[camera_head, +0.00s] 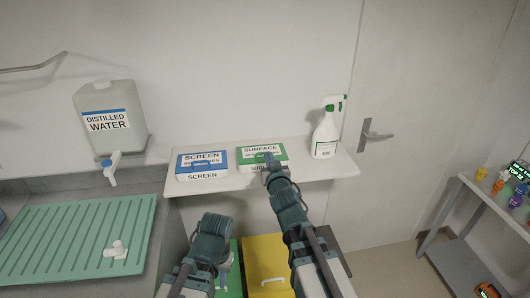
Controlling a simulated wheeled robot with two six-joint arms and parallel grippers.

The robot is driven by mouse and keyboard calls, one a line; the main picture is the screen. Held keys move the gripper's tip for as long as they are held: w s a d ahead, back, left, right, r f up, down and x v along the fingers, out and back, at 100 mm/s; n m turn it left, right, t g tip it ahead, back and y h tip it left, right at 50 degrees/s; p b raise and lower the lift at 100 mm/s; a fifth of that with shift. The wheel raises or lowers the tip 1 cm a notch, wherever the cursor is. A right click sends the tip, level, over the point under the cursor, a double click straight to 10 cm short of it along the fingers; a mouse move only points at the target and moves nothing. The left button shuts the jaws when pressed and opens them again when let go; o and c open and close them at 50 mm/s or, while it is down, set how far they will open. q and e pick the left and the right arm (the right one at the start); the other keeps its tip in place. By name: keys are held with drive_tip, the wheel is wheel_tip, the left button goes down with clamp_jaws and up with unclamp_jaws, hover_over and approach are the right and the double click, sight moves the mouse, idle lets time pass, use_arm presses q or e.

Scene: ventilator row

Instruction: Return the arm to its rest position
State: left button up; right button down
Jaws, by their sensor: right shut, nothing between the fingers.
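My right arm reaches forward over the front edge of the white shelf (235,179). Its gripper (268,160) is shut and empty, in front of the green-and-white surface wipes box (249,153) and covering part of its label. Whether it touches the box I cannot tell. My left gripper (213,232) is low in front of the shelf, at the lower middle, apart from the boxes. Its fingertips do not show clearly, so I cannot tell if it is open.
On the shelf are a blue-and-white screen wipes box (202,175) and a spray bottle (326,136). A distilled water container (107,118) stands left, above a green ribbed mat (75,235) with a white fitting (116,250). A yellow bin (266,262) is below. A side rack (486,195) stands right.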

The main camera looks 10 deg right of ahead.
drive_tip(key=s+a+f+g+h, duration=0.1)
drive_tip(key=s+a+f+g, duration=0.3)
drive_tip(key=s+f+g, duration=0.65)
drive_tip(key=s+a+f+n+g, duration=0.1)
drive_tip(key=s+f+g, duration=0.2)
drive_tip(key=s, duration=0.6)
drive_tip(key=s+a+f+n+g, duration=0.2)
drive_tip(key=s+f+g, duration=0.1)
drive_tip(key=s+f, duration=0.3)
drive_tip(key=s, duration=0.2)
drive_tip(key=shift+s+a+n, duration=0.15)
drive_tip(key=shift+s+n, duration=0.15)
drive_tip(key=shift+s, duration=0.05)
